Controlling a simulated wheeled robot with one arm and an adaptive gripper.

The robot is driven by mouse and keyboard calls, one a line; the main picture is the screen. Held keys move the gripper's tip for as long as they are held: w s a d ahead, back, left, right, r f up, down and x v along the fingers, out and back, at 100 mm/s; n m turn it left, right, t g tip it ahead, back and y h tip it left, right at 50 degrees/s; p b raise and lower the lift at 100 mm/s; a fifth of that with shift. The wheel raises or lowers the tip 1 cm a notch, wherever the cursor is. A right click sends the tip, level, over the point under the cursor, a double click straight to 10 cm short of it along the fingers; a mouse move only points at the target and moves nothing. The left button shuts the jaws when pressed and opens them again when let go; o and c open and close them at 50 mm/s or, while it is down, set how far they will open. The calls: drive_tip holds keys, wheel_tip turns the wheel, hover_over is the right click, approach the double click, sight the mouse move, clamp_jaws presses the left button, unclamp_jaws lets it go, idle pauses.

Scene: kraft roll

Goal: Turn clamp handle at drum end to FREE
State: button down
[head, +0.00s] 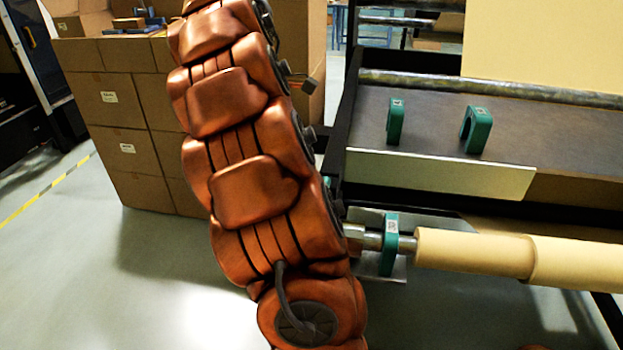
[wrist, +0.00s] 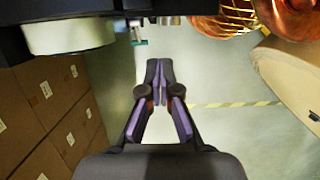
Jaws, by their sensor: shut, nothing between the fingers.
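In the head view, a green clamp-like bracket (head: 390,245) sits around the metal shaft at the left end of the kraft roll (head: 470,252). I cannot make out a handle or a FREE mark there. In the wrist view, my gripper (wrist: 159,66) is shut and empty, its fingertips together. A small teal-ended part (wrist: 138,40) hangs near the top, just beyond and left of the fingertips and apart from them in the picture. I cannot tell if it is the clamp handle. My gripper is hidden in the head view behind my copper arm.
Stacked cardboard boxes (head: 125,130) stand at the left. Two green brackets (head: 396,121) (head: 476,130) stand on the machine's dark shelf (head: 560,130). A pale roll (wrist: 290,80) is at the right of the wrist view. Open floor (head: 130,270) lies front left.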

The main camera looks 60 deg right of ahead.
drive_tip(key=shift+f, duration=0.2)
drive_tip(key=shift+s+d+f+p, duration=0.4)
drive_tip(key=shift+s+f, duration=0.6)
drive_tip(key=shift+f, duration=0.4)
drive_tip(key=shift+s+d+f+p, duration=0.4)
drive_tip(key=shift+s+f, duration=0.6)
drive_tip(key=shift+f, duration=0.45)
drive_tip(key=shift+s+d+f+p, duration=0.35)
drive_tip(key=shift+s+f, duration=0.65)
drive_tip(key=shift+f, duration=0.4)
